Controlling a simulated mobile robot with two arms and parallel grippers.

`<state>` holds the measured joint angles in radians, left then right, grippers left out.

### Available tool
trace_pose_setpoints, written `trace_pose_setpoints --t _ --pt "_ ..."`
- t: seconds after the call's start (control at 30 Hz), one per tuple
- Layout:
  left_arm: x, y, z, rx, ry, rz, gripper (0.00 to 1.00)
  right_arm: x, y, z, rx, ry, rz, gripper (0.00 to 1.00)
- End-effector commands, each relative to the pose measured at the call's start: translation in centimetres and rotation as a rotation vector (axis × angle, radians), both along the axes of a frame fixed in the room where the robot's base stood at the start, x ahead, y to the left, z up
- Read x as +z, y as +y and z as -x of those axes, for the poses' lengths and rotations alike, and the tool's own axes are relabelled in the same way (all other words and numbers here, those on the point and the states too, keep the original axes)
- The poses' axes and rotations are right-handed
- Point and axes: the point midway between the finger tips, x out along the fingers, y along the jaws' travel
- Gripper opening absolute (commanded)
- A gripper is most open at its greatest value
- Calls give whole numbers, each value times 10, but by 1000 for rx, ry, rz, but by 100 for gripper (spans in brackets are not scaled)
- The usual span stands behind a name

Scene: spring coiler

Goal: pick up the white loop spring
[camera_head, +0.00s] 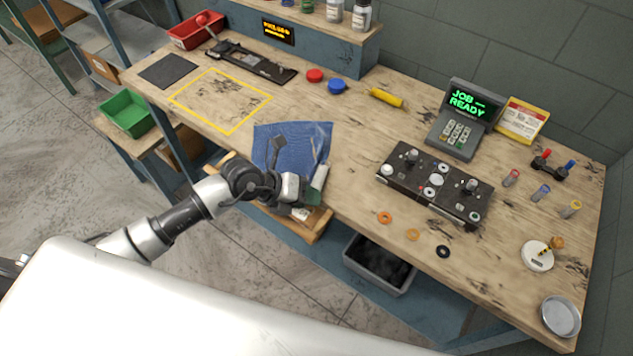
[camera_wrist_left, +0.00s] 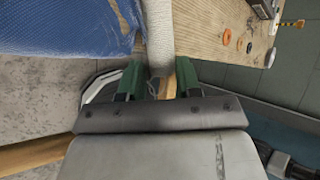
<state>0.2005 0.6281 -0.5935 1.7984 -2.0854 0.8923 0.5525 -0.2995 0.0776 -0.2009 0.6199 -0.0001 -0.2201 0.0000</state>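A white, finely ribbed cylinder, which I take to be the white loop spring (camera_wrist_left: 159,28), extends from between my left fingertips in the left wrist view. In the head view the white spring (camera_head: 320,177) shows at the right edge of the blue mat (camera_head: 268,150), near the bench's front edge. My left gripper (camera_head: 308,193) is there with its green finger pads. In the left wrist view the left gripper (camera_wrist_left: 162,80) has a pad against each side of the spring's near end, with no clear gap. My right gripper is not in view.
A black fixture (camera_head: 435,185) and a job terminal (camera_head: 465,118) stand right of the mat. Orange and black rings lie near the front edge. A dark bin (camera_head: 380,266) and a wooden stool (camera_head: 310,230) are below the bench. Bench space inside the yellow outline (camera_head: 220,102) is clear.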

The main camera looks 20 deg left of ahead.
Motion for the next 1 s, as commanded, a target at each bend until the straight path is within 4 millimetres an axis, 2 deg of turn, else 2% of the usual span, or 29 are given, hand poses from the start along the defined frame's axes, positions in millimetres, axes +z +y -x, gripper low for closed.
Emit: trace_pose_setpoints --t 0.03,0.13,0.17,0.43,0.47,0.5,0.63,0.77,1.0 --pt "0 0 0 0 0 0 25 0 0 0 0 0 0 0" --pt "0 0 0 0 0 0 10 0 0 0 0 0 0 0" --pt "0 0 0 0 -1 1 8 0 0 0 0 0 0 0" --pt "2 0 0 0 -2 1 8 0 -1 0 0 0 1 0" --pt "4 0 0 0 -2 1 4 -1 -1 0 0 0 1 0" --pt "6 0 0 -1 -2 0 0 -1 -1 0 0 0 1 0" --pt "19 0 0 -1 -4 0 0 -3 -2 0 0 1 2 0" --pt "44 0 -1 -2 -9 0 0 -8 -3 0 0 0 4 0" --pt "72 27 53 -2 0 -5 0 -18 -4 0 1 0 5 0"
